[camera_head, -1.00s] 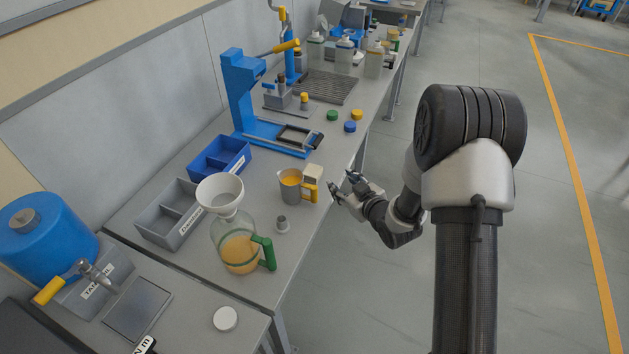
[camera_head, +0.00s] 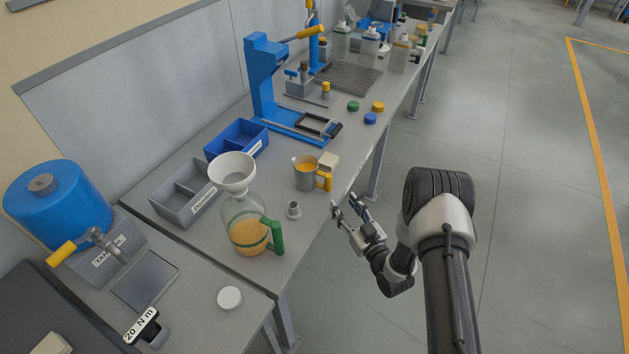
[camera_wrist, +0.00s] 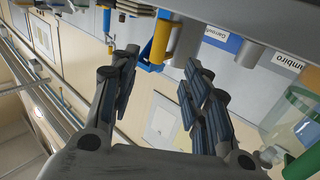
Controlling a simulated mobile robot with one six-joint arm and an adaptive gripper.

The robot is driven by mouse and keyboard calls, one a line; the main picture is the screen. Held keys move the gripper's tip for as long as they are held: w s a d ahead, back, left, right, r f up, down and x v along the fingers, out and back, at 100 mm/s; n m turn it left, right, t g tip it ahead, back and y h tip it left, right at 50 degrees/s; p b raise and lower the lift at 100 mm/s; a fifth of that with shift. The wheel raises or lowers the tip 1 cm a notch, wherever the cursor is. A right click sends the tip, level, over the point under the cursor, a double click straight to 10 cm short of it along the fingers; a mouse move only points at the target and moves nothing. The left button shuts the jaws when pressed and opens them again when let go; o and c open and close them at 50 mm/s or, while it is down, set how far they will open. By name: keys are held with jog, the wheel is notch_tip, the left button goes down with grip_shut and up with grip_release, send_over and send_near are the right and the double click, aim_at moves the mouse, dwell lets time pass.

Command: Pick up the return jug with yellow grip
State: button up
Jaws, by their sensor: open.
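The return jug (camera_head: 305,179) is a small grey jug with orange liquid in it. It stands upright on the bench near the front edge, with its yellow grip (camera_head: 325,181) facing right toward my side. In the wrist view, the yellow grip (camera_wrist: 162,42) shows between and beyond my fingers, with the grey jug body (camera_wrist: 187,46) beside it. My gripper (camera_head: 345,204) is open and empty, just off the bench edge, below and right of the jug. It touches nothing; a gap separates the fingers from the grip.
A cream block (camera_head: 328,160) stands right behind the jug. A small grey fitting (camera_head: 294,210) and a glass jug (camera_head: 246,228) with a green handle and funnel (camera_head: 232,170) stand left of my gripper. A blue press (camera_head: 270,90) stands behind. Open floor lies to the right.

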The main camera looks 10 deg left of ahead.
aim_at(330, 184)
jog(key=x, duration=0.2)
jog(key=b+x, duration=0.1)
jog(key=x, duration=0.2)
jog(key=b+x, duration=0.1)
jog(key=x, duration=0.2)
jog(key=shift+w+a+f, duration=0.15)
jog(key=shift+w+f, duration=0.05)
jog(key=shift+f, duration=0.2)
jog(key=shift+w+a+b, duration=0.2)
jog(key=shift+w+b, duration=0.15)
jog(key=shift+w, duration=0.05)
jog(key=shift+c, duration=0.6)
grip_shut()
jog(key=shift+r, duration=0.15)
